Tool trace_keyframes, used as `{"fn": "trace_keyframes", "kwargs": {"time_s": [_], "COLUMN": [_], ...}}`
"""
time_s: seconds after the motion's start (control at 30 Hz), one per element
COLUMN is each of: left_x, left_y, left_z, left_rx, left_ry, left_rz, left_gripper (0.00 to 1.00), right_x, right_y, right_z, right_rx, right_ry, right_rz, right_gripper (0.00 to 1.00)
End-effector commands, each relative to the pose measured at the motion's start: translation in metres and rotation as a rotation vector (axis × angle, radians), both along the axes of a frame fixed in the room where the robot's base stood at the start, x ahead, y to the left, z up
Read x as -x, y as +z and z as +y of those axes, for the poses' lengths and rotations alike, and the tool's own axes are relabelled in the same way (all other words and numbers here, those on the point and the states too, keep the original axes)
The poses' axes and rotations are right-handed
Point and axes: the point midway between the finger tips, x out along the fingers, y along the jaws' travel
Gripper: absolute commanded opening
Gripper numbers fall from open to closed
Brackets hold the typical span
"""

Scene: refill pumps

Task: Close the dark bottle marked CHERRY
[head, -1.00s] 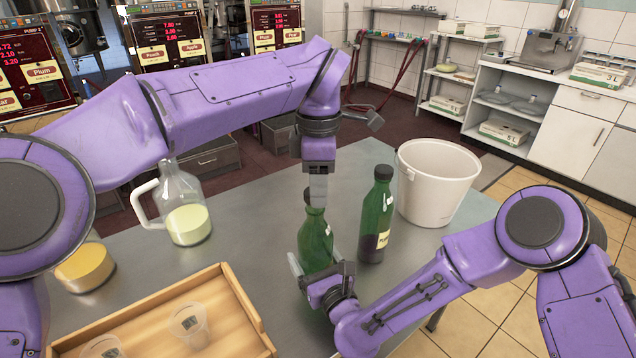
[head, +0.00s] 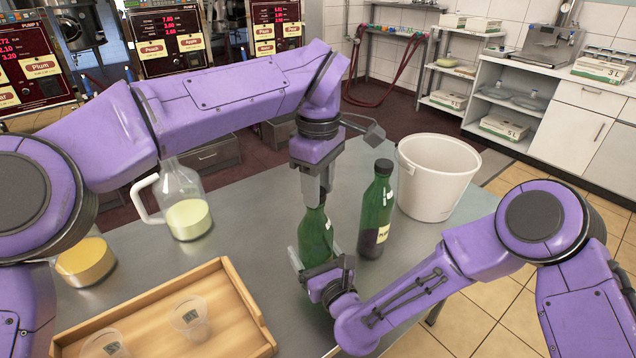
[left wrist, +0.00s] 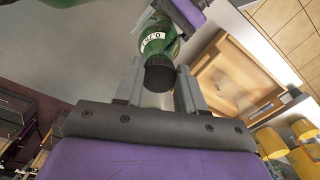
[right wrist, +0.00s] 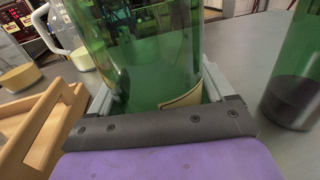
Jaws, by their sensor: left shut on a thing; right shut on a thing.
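A green bottle (head: 315,238) stands on the table between my two grippers. My right gripper (head: 318,264) is shut around its body, and the right wrist view shows the green glass (right wrist: 150,55) between the fingers, with a pale label edge that I cannot read. My left gripper (head: 316,198) points down from above and is shut on the black cap (left wrist: 159,72) at the bottle's neck. The cap looks in line with the neck; how tightly it sits I cannot tell.
A second green bottle (head: 377,205), black-capped with dark liquid, stands close by on the right. A white bucket (head: 437,180) stands behind it. A glass jug (head: 187,210) stands left. A wooden tray (head: 245,318) with cups lies in front.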

Motion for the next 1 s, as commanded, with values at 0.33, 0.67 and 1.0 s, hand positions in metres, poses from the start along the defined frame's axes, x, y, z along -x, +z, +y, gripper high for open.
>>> {"fn": "trace_keyframes", "kwargs": {"time_s": [0.33, 0.67, 1.0], "left_x": [0.0032, 0.0034, 0.0034], "left_y": [-0.0001, 0.0001, -0.0002], "left_z": [0.0046, 0.0050, 0.0049], "left_rx": [0.001, 0.000, 0.000], "left_ry": [-0.820, -0.883, -0.881], "left_rz": [-0.001, -0.001, -0.001], "left_gripper": [0.07, 0.07, 0.64], "right_x": [0.0012, 0.0013, 0.0014], "right_y": [-0.0022, -0.0024, -0.0026], "right_z": [0.0001, 0.0003, 0.0002], "right_rx": [0.003, 0.003, 0.003], "right_ry": [0.002, 0.002, 0.002], "right_rz": [0.004, 0.005, 0.005], "right_gripper": [0.00, 0.00, 0.00]}}
